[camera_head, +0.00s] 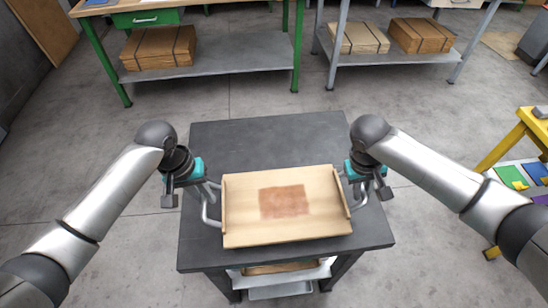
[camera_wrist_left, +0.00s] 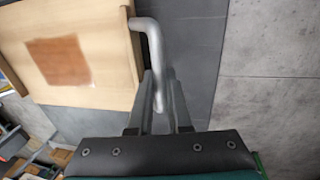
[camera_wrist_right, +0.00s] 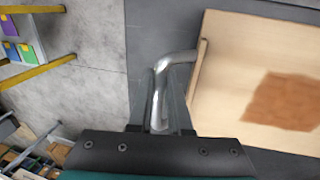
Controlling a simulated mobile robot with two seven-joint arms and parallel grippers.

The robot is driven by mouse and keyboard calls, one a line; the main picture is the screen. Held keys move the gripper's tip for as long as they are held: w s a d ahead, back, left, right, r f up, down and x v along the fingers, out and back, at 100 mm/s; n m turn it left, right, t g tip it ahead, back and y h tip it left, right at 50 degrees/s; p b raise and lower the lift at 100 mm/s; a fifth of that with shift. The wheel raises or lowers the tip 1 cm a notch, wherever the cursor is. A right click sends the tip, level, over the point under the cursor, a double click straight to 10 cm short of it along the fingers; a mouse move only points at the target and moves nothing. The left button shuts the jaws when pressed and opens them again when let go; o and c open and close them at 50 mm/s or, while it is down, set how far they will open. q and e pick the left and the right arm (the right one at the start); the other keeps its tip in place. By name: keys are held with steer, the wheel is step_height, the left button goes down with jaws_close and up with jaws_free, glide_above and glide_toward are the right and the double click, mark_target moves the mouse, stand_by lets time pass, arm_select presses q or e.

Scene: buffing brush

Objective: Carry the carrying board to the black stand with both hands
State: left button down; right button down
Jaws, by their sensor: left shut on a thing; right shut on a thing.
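The carrying board (camera_head: 245,225) is a pale wooden tray with a reddish-brown patch in its middle and a metal handle at each side. It is over the black stand (camera_head: 270,140), a dark table in the middle of the head view; I cannot tell whether it touches the top. My left gripper (camera_head: 207,188) is shut on the board's left handle, which shows in the left wrist view (camera_wrist_left: 155,50). My right gripper (camera_head: 354,179) is shut on the right handle, seen in the right wrist view (camera_wrist_right: 163,75). The fingertips are partly hidden in the head view.
A green-legged workbench (camera_head: 215,65) and a grey-legged bench (camera_head: 395,48) with cardboard stacks stand at the back. A yellow-framed rack (camera_head: 510,145) is at the right. The floor around the stand is clear. The stand's lower shelf holds things.

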arm_select(q)
steer(key=shift+w+a, duration=0.1)
steer(key=shift+w, duration=0.35)
arm_select(e)
steer(key=shift+w, duration=0.4)
arm_select(q)
steer(key=shift+s+r, duration=0.1)
steer(key=shift+s, duration=0.1)
arm_select(e)
steer(key=shift+s, duration=0.2)
steer(key=shift+f, duration=0.1)
